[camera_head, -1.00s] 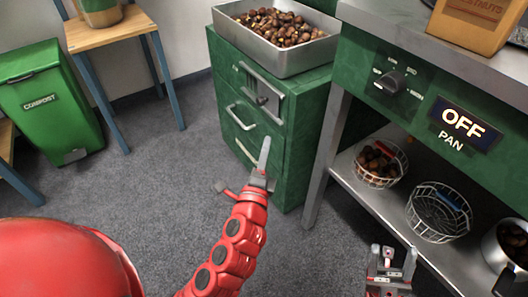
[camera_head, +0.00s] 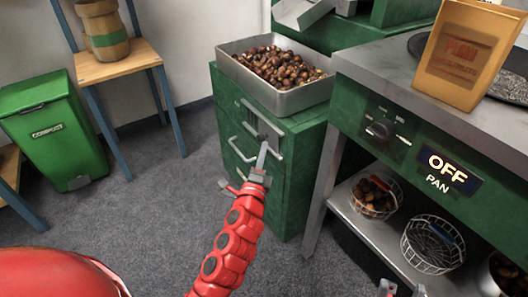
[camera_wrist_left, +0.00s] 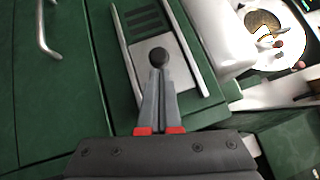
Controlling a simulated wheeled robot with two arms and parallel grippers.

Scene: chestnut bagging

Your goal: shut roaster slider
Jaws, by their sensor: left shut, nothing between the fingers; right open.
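The roaster slider (camera_head: 262,122) is a metal plate between two rails on the front of the green cabinet. My right gripper (camera_head: 401,289) is open and only partly in view at the bottom edge of the head view.
A metal tray of chestnuts (camera_head: 300,103) sits on the cabinet. To the right is a counter (camera_head: 400,85) with a dial and an "OFF PAN" sign (camera_head: 448,173). Wire baskets (camera_head: 432,246) stand on its shelf. A stool (camera_head: 110,65) and green compost bin (camera_head: 52,135) stand left.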

